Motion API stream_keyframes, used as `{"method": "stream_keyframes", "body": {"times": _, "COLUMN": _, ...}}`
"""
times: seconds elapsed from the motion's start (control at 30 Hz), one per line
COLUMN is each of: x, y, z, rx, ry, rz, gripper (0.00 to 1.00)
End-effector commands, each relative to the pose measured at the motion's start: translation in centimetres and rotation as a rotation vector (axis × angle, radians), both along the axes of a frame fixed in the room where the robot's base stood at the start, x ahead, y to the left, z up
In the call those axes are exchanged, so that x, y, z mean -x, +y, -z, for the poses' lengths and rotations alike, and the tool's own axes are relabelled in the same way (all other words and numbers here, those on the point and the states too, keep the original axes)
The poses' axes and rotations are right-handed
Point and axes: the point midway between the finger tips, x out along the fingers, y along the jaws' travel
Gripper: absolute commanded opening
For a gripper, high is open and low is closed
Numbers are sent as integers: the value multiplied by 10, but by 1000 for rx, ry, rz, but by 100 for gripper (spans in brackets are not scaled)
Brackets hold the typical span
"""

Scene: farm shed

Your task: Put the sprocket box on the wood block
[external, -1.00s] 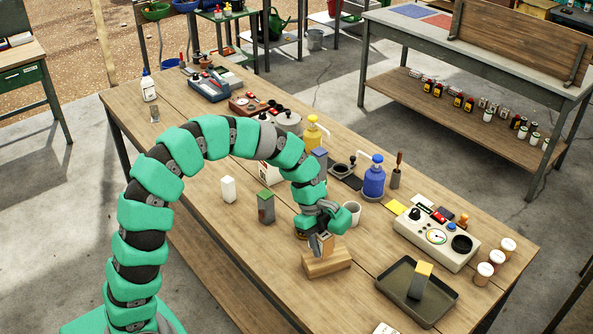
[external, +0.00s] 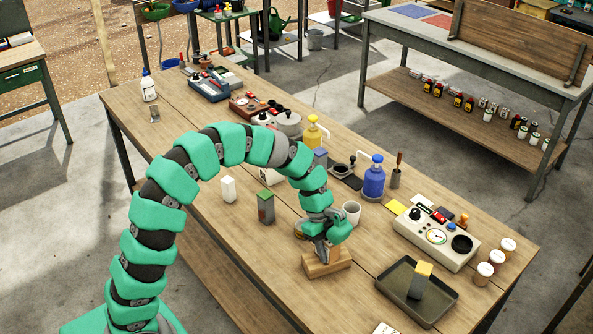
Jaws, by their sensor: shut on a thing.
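The wood block (external: 316,270) lies on the workbench near its front edge, below my gripper. My gripper (external: 323,251) is low over the block, pointing down, and shut on a small tan box (external: 334,253), which I take to be the sprocket box. The box is mostly hidden by the fingers and no label can be read. It is at the block's top; I cannot tell whether it touches.
A white cup (external: 351,212) stands close behind my gripper. A green-grey box (external: 266,208) and a white box (external: 228,189) stand to the left. A dark tray (external: 396,297) holding a yellow-grey box (external: 420,281) and a gauge panel (external: 420,226) are to the right.

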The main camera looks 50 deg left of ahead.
Motion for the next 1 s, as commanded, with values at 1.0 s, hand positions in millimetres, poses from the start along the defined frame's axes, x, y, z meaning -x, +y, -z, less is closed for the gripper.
{"method": "stream_keyframes", "body": {"times": 1.0, "x": -1, "y": 35, "z": -88, "rx": 1, "ry": -3, "rz": 0, "gripper": 58}}
